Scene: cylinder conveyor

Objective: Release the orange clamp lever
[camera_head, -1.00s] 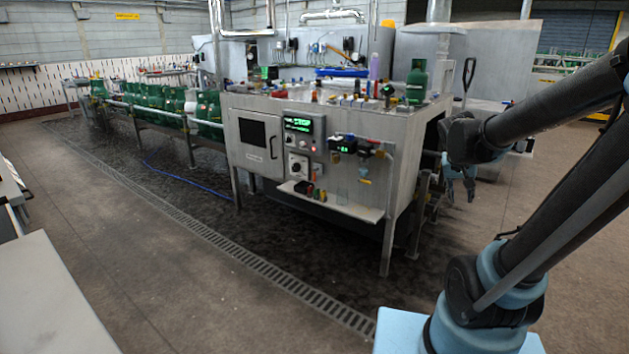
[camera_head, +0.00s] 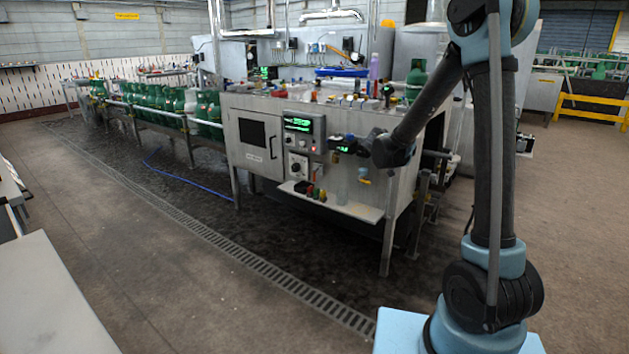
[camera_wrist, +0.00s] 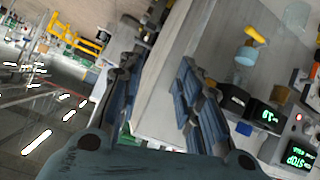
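In the head view a small orange-yellow spot (camera_head: 363,172) shows low on the panel below my wrist, probably the same part. My gripper (camera_wrist: 161,52) is open and empty in the wrist view, its two dark blue fingers spread apart. The lever lies outside them, not touching. In the head view my wrist covers part of the panel and the gripper is hard to make out.
Displays with green digits (camera_wrist: 298,157) and a small black box (camera_wrist: 235,98) sit on the panel near my fingers. A shelf (camera_head: 345,208) juts out below. Green gas cylinders (camera_head: 208,106) line the conveyor at left. The floor in front is clear.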

